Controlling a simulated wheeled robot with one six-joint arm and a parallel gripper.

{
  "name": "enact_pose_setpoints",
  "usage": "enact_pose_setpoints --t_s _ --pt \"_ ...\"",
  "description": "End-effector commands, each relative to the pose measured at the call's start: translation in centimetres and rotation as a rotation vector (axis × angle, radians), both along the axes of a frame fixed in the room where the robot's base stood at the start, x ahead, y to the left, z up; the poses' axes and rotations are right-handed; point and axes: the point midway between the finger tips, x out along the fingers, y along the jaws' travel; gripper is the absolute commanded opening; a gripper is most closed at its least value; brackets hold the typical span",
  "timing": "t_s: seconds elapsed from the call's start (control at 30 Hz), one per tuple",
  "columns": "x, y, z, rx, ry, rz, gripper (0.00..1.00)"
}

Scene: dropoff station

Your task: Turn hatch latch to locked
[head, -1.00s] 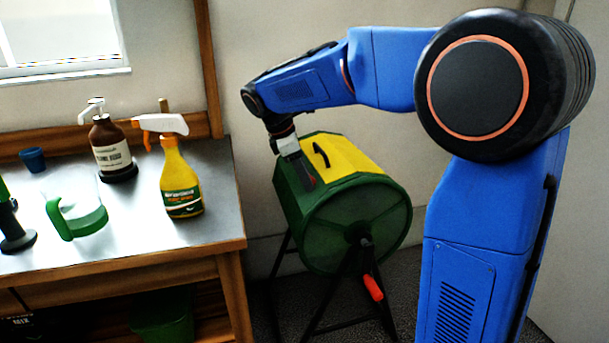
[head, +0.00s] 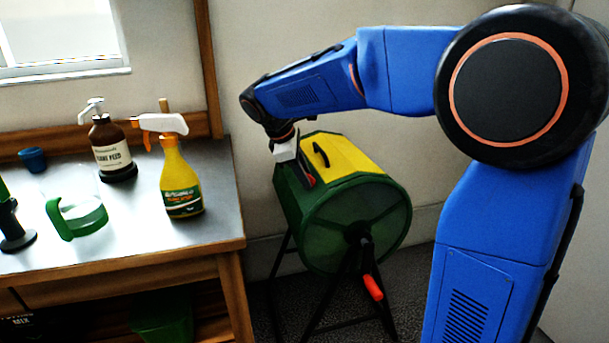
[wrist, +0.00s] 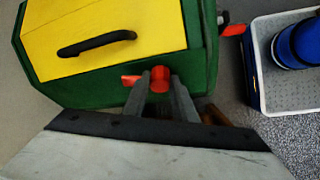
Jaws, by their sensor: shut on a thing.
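The green drum (head: 290,205) stands on a black stand, with a yellow hatch (head: 350,160) on its upper side. The hatch also shows in the wrist view (wrist: 100,35), with its black handle (wrist: 97,43). A red latch (wrist: 158,79) sits at the hatch's edge on the green rim. My gripper (wrist: 160,92) is shut on the latch, its fingers on both sides of the red knob. In the head view my gripper (head: 307,174) reaches down to the drum's left edge; the latch is mostly hidden there.
A workbench (head: 130,238) at left holds a yellow spray bottle (head: 180,182), a brown pump bottle (head: 110,148) and a green-handled jug (head: 75,220). A red crank handle (head: 373,287) hangs at the drum's front. A light tray (wrist: 262,80) holds a blue object (wrist: 300,42).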

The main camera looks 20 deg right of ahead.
Motion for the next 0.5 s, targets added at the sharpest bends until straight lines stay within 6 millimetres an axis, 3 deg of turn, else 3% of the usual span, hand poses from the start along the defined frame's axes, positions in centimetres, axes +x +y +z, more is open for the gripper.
enact_pose_setpoints --t_s 0.5 --pt "-0.40 0.28 -0.23 0.001 -0.347 -0.338 0.02"
